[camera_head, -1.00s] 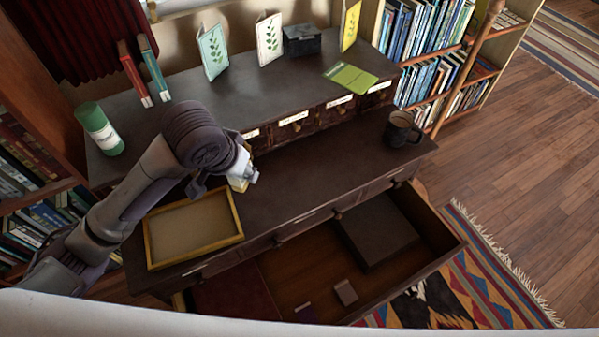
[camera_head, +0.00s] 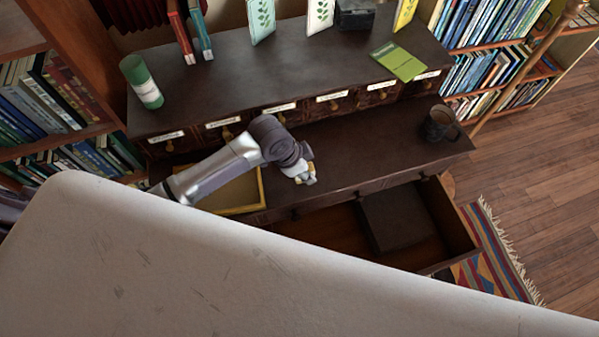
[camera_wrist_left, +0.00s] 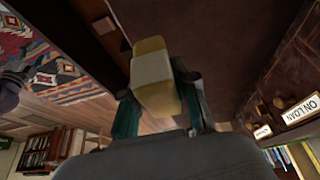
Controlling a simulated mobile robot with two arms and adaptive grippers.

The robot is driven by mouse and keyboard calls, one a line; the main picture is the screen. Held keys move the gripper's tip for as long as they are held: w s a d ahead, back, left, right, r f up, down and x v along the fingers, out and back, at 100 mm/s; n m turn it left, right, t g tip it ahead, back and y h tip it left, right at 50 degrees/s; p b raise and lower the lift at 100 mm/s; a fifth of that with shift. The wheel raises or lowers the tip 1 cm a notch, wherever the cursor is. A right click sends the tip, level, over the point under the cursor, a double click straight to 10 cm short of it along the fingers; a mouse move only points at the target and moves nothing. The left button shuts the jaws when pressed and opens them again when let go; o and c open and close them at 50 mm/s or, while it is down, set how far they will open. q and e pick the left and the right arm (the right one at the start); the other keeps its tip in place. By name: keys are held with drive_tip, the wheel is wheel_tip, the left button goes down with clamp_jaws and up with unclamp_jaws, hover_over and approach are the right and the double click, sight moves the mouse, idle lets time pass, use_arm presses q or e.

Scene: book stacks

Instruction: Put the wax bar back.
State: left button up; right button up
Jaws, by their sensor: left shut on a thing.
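My left gripper (camera_head: 305,178) is above the dark desk top (camera_head: 370,160), just right of the yellow-rimmed tray. In the left wrist view it is shut on a yellow and whitish block, the wax bar (camera_wrist_left: 152,75), held between its two fingers. The bar shows only as a small pale patch in the head view. An open drawer (camera_head: 425,262) lies below the desk's front edge, with a dark flat box (camera_head: 390,215) inside. The left part of the drawer is hidden behind a pale surface of mine. My right gripper is not in view.
The yellow-rimmed tray (camera_head: 262,190) is partly hidden by my arm. A dark mug (camera_head: 440,124) stands at the desk's right end. Small labelled drawers (camera_head: 275,112) line the back. Above them are a green and white cylinder (camera_head: 142,82) and a green booklet (camera_head: 398,61).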

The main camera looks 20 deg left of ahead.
use_arm(q)
drive_tip(key=shift+w+a+f, duration=0.35)
drive_tip(key=shift+a+f, duration=0.1)
drive_tip(key=shift+a, duration=0.1)
drive_tip(key=shift+w+a+f, duration=0.3)
drive_tip(key=shift+a+f, duration=0.1)
drive_tip(key=shift+a, duration=0.1)
drive_tip(key=shift+f+p, duration=0.3)
drive_tip(key=shift+f, duration=1.6)
drive_tip(key=shift+f, duration=0.15)
drive_tip(key=o, duration=1)
drive_tip(key=v, duration=1.2)
